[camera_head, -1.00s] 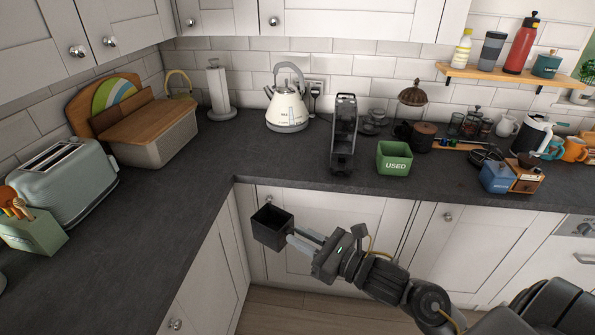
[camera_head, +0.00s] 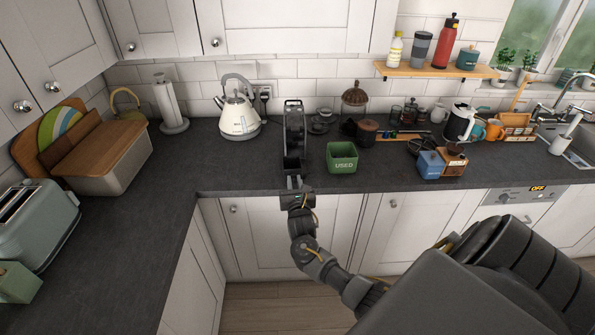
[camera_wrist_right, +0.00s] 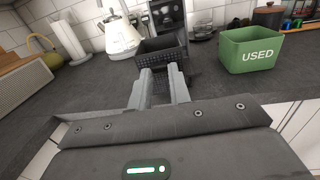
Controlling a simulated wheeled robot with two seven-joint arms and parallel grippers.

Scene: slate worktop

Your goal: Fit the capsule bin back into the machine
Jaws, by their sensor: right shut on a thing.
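The capsule machine (camera_head: 294,122) is a tall, narrow dark unit on the worktop, and its lower part shows in the right wrist view (camera_wrist_right: 166,16). The capsule bin (camera_wrist_right: 163,47) is a dark open-topped box, upright at the machine's front foot. It also shows in the head view (camera_head: 292,164). My right gripper (camera_wrist_right: 160,76) is shut on the bin's near side, reaching in from the worktop's front edge (camera_head: 295,181). I cannot tell whether the bin's far end is inside the machine. My left gripper is not in view.
A green bin marked USED (camera_head: 342,158) stands close right of the machine. A cream kettle (camera_head: 239,117) stands to its left.

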